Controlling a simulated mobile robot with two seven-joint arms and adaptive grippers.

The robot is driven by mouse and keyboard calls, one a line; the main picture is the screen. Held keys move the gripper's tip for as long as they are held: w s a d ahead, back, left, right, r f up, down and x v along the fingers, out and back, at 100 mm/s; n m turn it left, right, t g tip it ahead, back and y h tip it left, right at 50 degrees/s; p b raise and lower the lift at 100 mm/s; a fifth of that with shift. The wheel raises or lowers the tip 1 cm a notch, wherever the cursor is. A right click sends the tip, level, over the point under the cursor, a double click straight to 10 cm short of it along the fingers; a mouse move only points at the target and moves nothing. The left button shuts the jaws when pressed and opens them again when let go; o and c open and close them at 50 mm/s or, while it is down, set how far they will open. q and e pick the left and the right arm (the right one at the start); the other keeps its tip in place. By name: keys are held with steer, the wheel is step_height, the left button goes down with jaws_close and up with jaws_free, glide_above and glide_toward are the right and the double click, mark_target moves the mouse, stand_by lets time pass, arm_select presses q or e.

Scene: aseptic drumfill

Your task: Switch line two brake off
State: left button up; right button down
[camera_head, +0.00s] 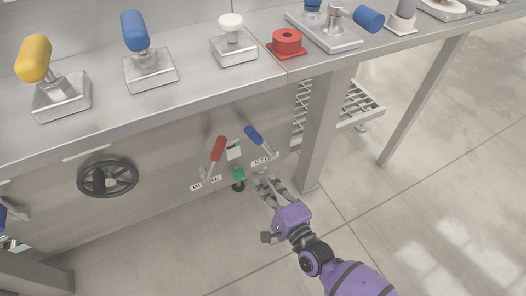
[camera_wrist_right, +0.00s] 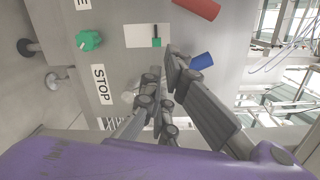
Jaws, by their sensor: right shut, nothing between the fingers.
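On the front panel under the counter, a red-handled lever (camera_head: 217,150) stands above a partly legible label (camera_head: 206,184) that seems to read BRAKE. A blue-handled lever (camera_head: 254,134) stands to its right above a STOP label (camera_head: 265,160). The blue handle (camera_wrist_right: 202,61) and red handle (camera_wrist_right: 196,7) also show in the right wrist view. My right gripper (camera_head: 268,184) is shut and empty, just below the STOP label. In the wrist view its fingers (camera_wrist_right: 168,72) overlap the blue lever's lower part, so I cannot tell whether they touch. My left gripper is not identifiable.
A green knob (camera_head: 238,174) sits between the labels, below a white card (camera_head: 233,149) with a green mark. A black handwheel (camera_head: 107,178) is on the panel at left. A table leg (camera_head: 322,130) stands right of the levers. The floor in front is clear.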

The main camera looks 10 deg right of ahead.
steer(key=m, duration=0.1)
steer(key=r+m, duration=0.1)
steer(key=shift+d+r+m, duration=0.15)
steer(key=shift+d+m, duration=0.05)
steer(key=shift+m, duration=0.1)
steer(key=w+a+r+b, duration=0.1)
steer(key=w+a, duration=0.6)
steer(key=w, duration=0.2)
steer(key=shift+r, duration=0.4)
steer(key=shift+a+r, duration=0.1)
